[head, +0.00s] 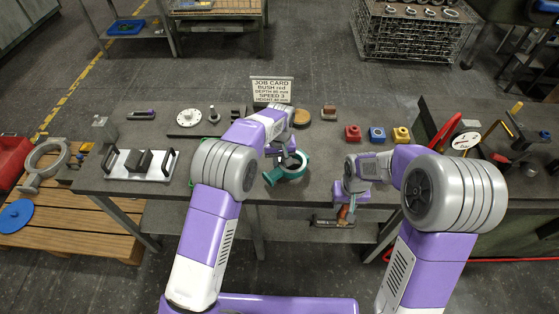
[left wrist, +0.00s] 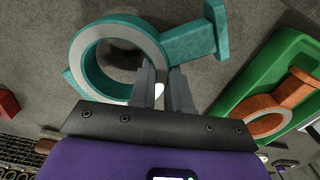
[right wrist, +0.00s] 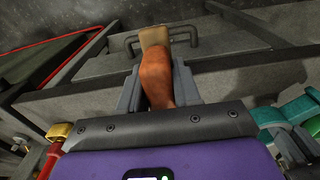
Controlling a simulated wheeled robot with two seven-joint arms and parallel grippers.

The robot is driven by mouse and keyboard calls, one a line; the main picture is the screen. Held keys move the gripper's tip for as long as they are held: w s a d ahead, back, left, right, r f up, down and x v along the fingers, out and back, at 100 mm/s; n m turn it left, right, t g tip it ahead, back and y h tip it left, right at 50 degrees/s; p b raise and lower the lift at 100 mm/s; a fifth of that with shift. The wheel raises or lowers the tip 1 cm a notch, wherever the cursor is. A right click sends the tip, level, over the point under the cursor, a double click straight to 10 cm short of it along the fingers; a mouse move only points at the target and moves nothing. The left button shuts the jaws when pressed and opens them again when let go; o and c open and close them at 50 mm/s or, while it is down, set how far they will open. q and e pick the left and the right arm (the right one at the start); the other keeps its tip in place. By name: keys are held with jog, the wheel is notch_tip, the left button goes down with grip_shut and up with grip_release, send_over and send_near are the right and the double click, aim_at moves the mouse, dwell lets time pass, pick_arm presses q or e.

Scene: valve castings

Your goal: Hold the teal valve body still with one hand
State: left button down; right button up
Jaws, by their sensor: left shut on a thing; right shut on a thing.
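The teal valve body (head: 291,174) lies at the front of the grey bench, its ring opening facing up. My left gripper (head: 284,160) is shut on its ring wall. In the left wrist view the teal ring (left wrist: 92,78) and its side arm show, with the left fingers (left wrist: 165,85) on the wall between them. My right gripper (right wrist: 157,82) is shut on an orange-brown handle (right wrist: 156,77) with a tan end. In the head view this handle (head: 344,212) hangs at the bench's front edge, right of the valve body. What the handle belongs to is unclear.
Red (head: 352,132), blue (head: 376,135) and yellow (head: 401,134) blocks stand in a row at the back right. A job card (head: 272,90) stands at the back. An orange casting (left wrist: 268,116) lies in a green tray (left wrist: 262,82) beside the valve body. A clamp plate (head: 140,166) sits left.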

pick_arm(q)
jog(key=shift+f, duration=0.2)
pick_arm(e)
jog(key=shift+s+f, duration=0.35)
jog(key=shift+f, duration=0.4)
pick_arm(q)
jog(key=shift+w+f, duration=0.1)
jog(key=shift+f, duration=0.25)
pick_arm(e)
jog(key=shift+f, duration=0.15)
grip_shut()
pick_arm(q)
jog(key=shift+f+b, duration=0.45)
jog(key=shift+b, duration=0.05)
pick_arm(e)
jog(key=shift+w+f, duration=0.15)
